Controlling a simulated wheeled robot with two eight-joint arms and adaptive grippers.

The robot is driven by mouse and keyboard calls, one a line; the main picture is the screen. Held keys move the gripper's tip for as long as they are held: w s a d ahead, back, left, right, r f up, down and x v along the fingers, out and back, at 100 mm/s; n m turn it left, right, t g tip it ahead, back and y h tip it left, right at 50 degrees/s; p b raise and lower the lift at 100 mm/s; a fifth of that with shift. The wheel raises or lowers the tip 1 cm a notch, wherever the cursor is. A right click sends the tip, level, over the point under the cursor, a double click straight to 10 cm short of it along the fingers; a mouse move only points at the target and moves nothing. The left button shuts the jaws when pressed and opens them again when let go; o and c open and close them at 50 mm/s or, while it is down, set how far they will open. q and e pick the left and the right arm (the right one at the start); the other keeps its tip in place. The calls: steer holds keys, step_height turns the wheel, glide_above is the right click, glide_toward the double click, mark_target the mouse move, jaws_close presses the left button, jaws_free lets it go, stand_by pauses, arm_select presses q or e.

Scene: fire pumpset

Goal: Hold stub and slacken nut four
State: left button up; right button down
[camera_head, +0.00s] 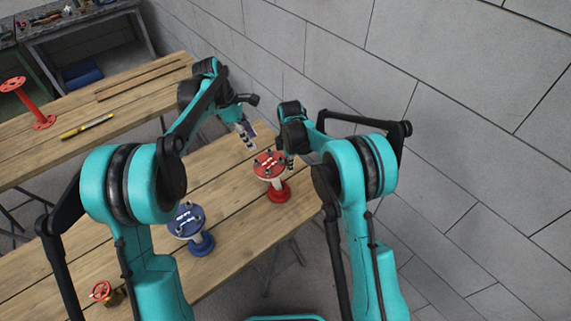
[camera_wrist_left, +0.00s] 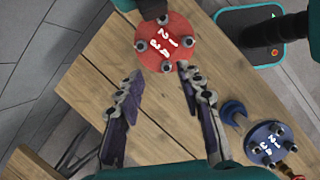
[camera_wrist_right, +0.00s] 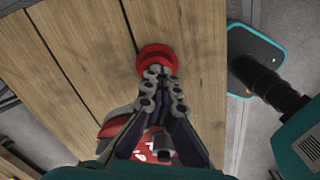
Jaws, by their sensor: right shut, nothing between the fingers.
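The red stub stands upright on the wooden bench in the head view, with its red numbered flange (camera_head: 270,164) above a red base (camera_head: 279,191). In the left wrist view the flange (camera_wrist_left: 168,47) shows white numerals and several dark nuts around its rim. My left gripper (camera_head: 248,138) is open; in its wrist view the fingers (camera_wrist_left: 160,74) are spread just short of the flange, with nothing between them. My right gripper (camera_head: 290,161) is by the flange's right side. In the right wrist view its fingers (camera_wrist_right: 160,72) are shut and empty, partly hiding the flange (camera_wrist_right: 117,126) and a nut.
A blue numbered stub (camera_head: 186,220) stands on the same bench, nearer me, with a small brass-and-red valve (camera_head: 102,292) at lower left. A second bench holds a red stand (camera_head: 40,108) and a yellow level (camera_head: 87,126). A grey block wall (camera_head: 440,60) runs close on the right.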

mark_target(257, 161)
arm_select(q)
steer(key=f+n+y, duration=0.1)
steer(key=f+n, duration=0.1)
steer(key=f, duration=0.1)
steer(key=f+n+y, duration=0.1)
steer(key=f+n, duration=0.2)
steer(key=d+f+n+y, duration=0.1)
steer(key=f+n, duration=0.1)
steer(key=f, duration=0.1)
steer(key=shift+s+d+f+n+g, duration=0.1)
steer(key=shift+s+f+n+g, duration=0.2)
steer(key=shift+n+g, duration=0.1)
stand_by(0.4)
jaws_close()
